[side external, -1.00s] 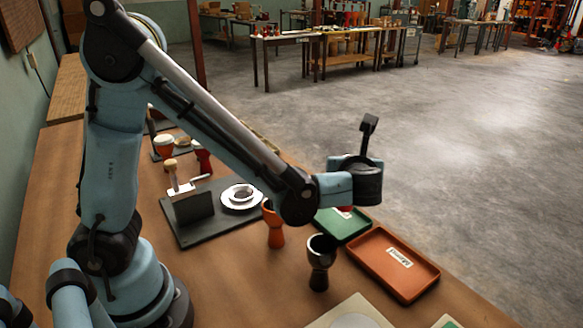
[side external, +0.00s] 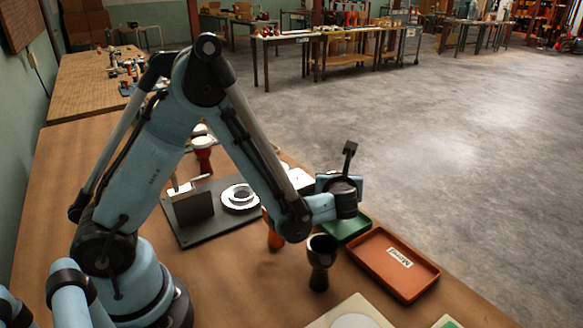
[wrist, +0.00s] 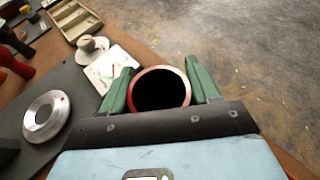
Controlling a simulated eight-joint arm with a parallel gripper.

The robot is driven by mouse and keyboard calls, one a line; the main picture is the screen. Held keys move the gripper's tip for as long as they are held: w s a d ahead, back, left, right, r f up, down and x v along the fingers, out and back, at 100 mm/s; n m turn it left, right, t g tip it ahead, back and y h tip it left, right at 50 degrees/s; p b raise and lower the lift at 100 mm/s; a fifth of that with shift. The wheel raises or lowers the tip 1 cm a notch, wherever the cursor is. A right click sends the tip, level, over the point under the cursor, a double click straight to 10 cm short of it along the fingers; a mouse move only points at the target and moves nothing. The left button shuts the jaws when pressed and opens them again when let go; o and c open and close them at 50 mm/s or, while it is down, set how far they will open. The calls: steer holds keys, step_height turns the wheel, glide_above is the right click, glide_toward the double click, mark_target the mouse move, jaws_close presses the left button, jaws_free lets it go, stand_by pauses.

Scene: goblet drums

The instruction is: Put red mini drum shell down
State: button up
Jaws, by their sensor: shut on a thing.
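The red mini drum shell (wrist: 158,70) shows in the wrist view as a red rim around a dark hollow opening. It sits between the two green fingers of my gripper (wrist: 160,80), which is shut on it. In the side view my gripper (side external: 341,197) is near the green tray (side external: 347,230), and the held shell is hidden there. I cannot tell from these views how high the shell is or whether its base touches anything.
An orange tray (side external: 365,271) lies right of the green one. A dark goblet shell (side external: 320,262) and a partly hidden orange goblet shell (side external: 275,241) stand nearby. A dark board carries a silver ring (wrist: 46,115). A white card (wrist: 108,68) lies beyond the left finger.

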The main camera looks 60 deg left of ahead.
steer(key=shift+f, duration=0.1)
steer(key=o, duration=1.1)
steer(key=shift+o, duration=0.2)
steer(key=shift+s+d+r, duration=0.15)
steer(key=shift+d+r, duration=0.1)
steer(key=shift+d, duration=0.05)
steer(key=v, duration=1)
steer(key=s+a+r+n+h, duration=0.1)
steer(key=s+n+h, duration=0.4)
steer(key=n, duration=0.8)
steer(key=s+a+r+n+g+h, duration=0.1)
steer(key=s+n+h, duration=0.4)
steer(key=n, duration=0.7)
steer(key=shift+s+a+r+n+h, duration=0.2)
steer(key=shift+s+r+n+h, duration=0.15)
steer(key=shift+s+r, duration=0.2)
